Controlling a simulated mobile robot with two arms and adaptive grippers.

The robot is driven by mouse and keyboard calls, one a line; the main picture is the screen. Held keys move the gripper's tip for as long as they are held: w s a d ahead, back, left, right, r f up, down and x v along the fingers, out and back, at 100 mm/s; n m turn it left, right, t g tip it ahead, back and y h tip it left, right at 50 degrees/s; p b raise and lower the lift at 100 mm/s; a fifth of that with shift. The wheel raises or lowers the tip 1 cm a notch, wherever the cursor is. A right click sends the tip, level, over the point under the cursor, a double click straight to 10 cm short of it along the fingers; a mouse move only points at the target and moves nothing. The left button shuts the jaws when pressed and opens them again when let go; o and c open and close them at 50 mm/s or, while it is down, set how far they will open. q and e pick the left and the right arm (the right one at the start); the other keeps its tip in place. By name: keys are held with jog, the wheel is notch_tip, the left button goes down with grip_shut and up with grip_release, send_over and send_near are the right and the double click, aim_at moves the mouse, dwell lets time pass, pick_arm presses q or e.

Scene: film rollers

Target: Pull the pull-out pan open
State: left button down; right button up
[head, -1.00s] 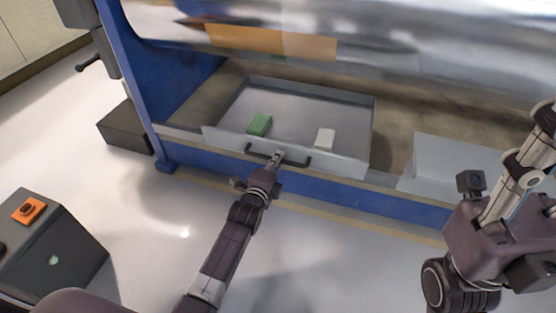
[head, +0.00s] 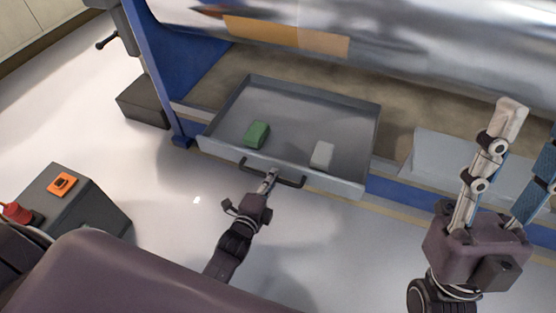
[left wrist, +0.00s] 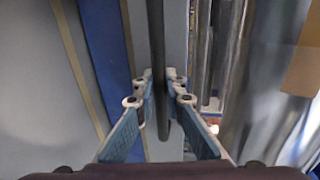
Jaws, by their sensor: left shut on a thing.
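The pull-out pan (head: 214,142) is a shallow grey tray under the big shiny roller. It juts out past the blue frame beam toward me. A green block (head: 257,134) and a white block (head: 322,154) lie in it. Its dark bar handle (head: 290,183) is on the front wall. My left gripper (head: 272,173) is shut on the handle; in the left wrist view the fingers (left wrist: 160,85) close around the dark bar (left wrist: 156,40). My right gripper (head: 530,130) is at the right, its fingers spread apart and empty, away from the pan.
The shiny roller (head: 420,50) with an orange patch (head: 285,36) hangs above. A pale grey box-like part (head: 455,153) sits right of the pan. A dark control box (head: 85,212) with an orange switch stands at the left. The floor before the pan is clear.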

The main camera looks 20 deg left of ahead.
pick_arm(q)
jog(key=f+p+v, duration=0.2)
jog(key=p+v, duration=0.1)
jog(key=v, duration=0.7)
jog(key=shift+s, duration=0.5)
pick_arm(e)
jog(key=w+a+f+g+h, duration=0.1)
jog(key=w+f+g+h, duration=0.2)
jog(key=w+f+g, duration=0.7)
jog(key=shift+w+a+f+h, duration=0.4)
jog(key=shift+w+f, duration=1.35)
jog(key=shift+f, duration=0.5)
pick_arm(q)
jog(key=shift+f, duration=0.1)
jog(key=c, duration=2)
grip_release()
jog(key=v, duration=1.2)
